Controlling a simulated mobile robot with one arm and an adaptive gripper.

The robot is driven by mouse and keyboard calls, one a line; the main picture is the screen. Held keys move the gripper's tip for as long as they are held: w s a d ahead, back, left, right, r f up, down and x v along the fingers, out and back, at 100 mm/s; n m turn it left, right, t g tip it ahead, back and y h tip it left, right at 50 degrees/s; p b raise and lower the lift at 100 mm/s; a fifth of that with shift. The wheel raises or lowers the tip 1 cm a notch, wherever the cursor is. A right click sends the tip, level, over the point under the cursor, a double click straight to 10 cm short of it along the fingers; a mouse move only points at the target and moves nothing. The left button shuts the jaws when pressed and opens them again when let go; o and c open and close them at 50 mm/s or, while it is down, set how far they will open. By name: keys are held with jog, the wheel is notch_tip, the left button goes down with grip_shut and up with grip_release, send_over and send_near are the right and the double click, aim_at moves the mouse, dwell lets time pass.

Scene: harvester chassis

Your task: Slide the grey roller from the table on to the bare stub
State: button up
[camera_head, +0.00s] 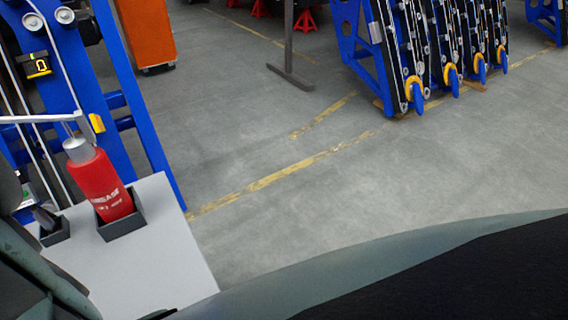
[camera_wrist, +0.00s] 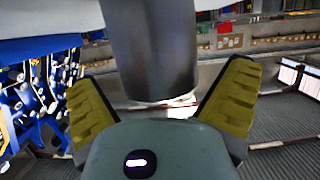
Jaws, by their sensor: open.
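My gripper (camera_wrist: 160,78) shows in the wrist view with its two yellow-padded fingers spread wide. A thick, smooth grey cylinder (camera_wrist: 150,42) comes down from the top of that view into the space between the fingers. Gaps show on both sides of it, and it looks ungripped. I cannot tell for sure whether it is the grey roller. The pale table (camera_head: 155,245) is at the lower left of the head view, and no grey roller shows clearly on it. I cannot make out the bare stub. The fingers do not show in the head view.
A red can (camera_head: 100,185) stands in a dark holder on the table, beside a smaller holder (camera_head: 52,232). A blue frame (camera_head: 150,150) with rollers rises behind. Another blue machine (camera_head: 362,60) and an orange cabinet (camera_head: 147,30) stand farther off. The middle floor is clear.

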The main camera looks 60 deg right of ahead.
jog(key=c, duration=1.4)
